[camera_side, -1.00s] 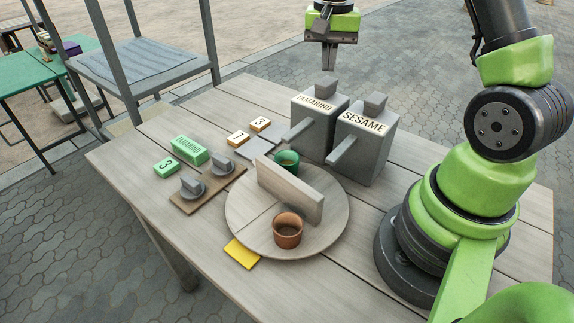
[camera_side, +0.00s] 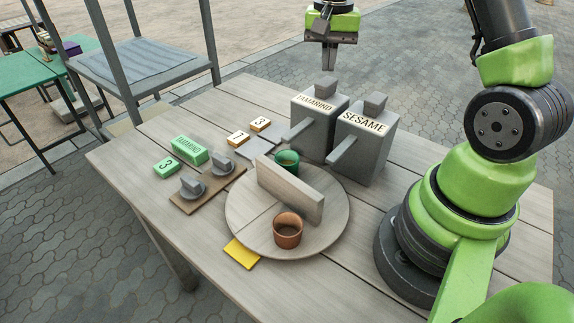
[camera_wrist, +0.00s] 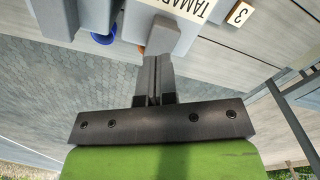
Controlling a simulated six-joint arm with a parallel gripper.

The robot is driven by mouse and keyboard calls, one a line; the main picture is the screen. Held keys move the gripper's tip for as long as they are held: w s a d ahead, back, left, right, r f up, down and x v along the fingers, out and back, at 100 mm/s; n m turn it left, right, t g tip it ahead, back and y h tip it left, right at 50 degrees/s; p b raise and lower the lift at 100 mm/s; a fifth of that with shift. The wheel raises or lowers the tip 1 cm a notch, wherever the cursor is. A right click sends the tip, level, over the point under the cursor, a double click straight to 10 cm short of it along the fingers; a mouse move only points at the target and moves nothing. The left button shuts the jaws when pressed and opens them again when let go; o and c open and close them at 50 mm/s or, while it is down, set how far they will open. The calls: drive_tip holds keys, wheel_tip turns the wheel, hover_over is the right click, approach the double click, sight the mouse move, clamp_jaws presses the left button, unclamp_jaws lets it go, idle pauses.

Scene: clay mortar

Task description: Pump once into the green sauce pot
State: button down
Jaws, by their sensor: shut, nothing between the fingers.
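The green sauce pot (camera_side: 287,163) stands on the round wooden turntable (camera_side: 240,222), just behind its upright divider (camera_side: 291,192). The grey TAMARIND dispenser (camera_side: 314,130) stands behind the pot, its spout reaching toward the pot's side. The SESAME dispenser (camera_side: 362,148) stands to its right. Each has a block-shaped pump head on top. My gripper (camera_side: 329,65) is shut and empty, pointing down above the TAMARIND pump head (camera_side: 326,86), apart from it in the side view. In the wrist view my closed fingers (camera_wrist: 158,75) point toward a grey pump head (camera_wrist: 162,38).
A brown pot (camera_side: 288,231) stands on the turntable in front of the divider. A blue-rimmed round thing (camera_wrist: 103,38) shows in the wrist view.

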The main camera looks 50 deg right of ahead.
sight(327, 81)
drive_tip(key=shift+f, duration=0.15)
drive_tip(key=shift+f, duration=0.55)
drive_tip(key=shift+f, duration=0.15)
drive_tip(key=shift+f, duration=1.05)
drive_tip(key=shift+r, duration=0.1)
idle(0.3)
drive_tip(key=shift+r, duration=1.8)
